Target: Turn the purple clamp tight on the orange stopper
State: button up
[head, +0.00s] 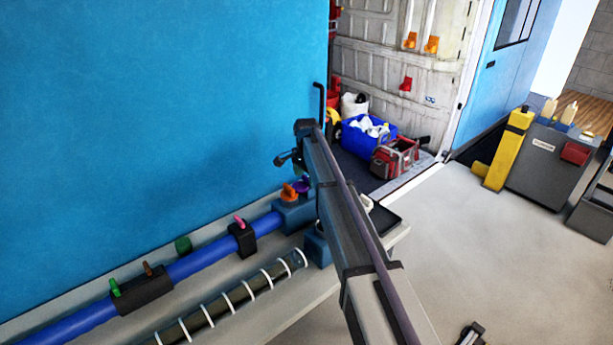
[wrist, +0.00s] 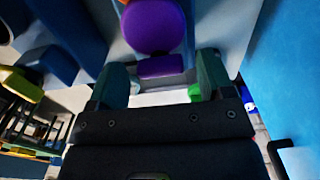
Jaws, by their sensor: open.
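The purple clamp (wrist: 152,25) fills the top middle of the wrist view as a round knob with a smaller purple block below it. My gripper (wrist: 161,78) is open, with one finger on each side of that lower block and gaps showing on both sides. In the head view the purple clamp (head: 303,186) is small and partly behind my arm. The orange stopper (head: 288,193) is just left of it, on a blue block at the end of the blue duct. My gripper's fingertips are hard to make out in the head view.
The blue duct (head: 193,265) runs along the bench with dark brackets and small coloured handles. A white-ringed dark tube (head: 236,297) lies in front. The blue wall (head: 150,110) is close behind. A blue bag (head: 362,140) and red toolbox (head: 395,156) sit farther back on the floor.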

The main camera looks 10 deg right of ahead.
aim_at(307, 177)
notch_tip(307, 177, up, 11)
jog(key=p, duration=1)
jog(key=shift+f, duration=0.15)
jog(key=s+f+n+b, duration=0.3)
jog(key=s+n, duration=0.3)
jog(key=s, duration=1.4)
jog(key=s+f+n+b, duration=0.3)
jog(key=s+n, duration=0.3)
jog(key=s, duration=1.3)
jog(key=shift+s+d+f, duration=0.15)
jog(key=shift+s, duration=0.25)
jog(key=shift+c, duration=0.3)
